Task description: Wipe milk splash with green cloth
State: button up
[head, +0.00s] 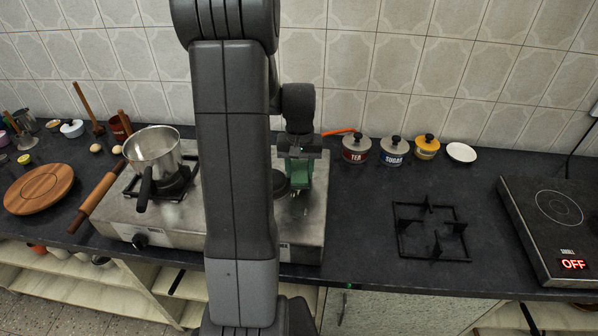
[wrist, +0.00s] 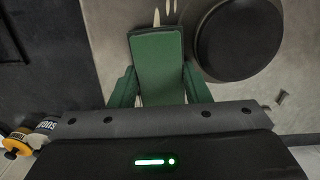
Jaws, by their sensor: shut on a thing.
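The green cloth (wrist: 158,62) is a folded green block held between the fingers of my gripper (wrist: 159,88). In the head view the cloth (head: 300,174) is low over the right part of the steel stove (head: 310,225); I cannot tell whether it touches the steel. Small whitish streaks, likely the milk splash (wrist: 157,18), show on the steel just beyond the cloth's far edge in the wrist view. Any more of the splash under the cloth is hidden. In the head view my arm hides the middle of the stove, and no splash is discernible there.
A black round burner (wrist: 238,40) is close to the right of the cloth in the wrist view. A steel pot (head: 153,152) stands on the left burner. The tea jar (head: 355,150), sugar jar (head: 393,152) and yellow-lidded jar (head: 427,147) stand behind right.

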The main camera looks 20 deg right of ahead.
aim_at(300, 172)
jog(key=shift+r+p, duration=2.2)
jog(key=shift+r, duration=0.8)
jog(key=shift+r+p, duration=1.15)
jog(key=shift+r, duration=0.4)
jog(key=shift+f, duration=0.15)
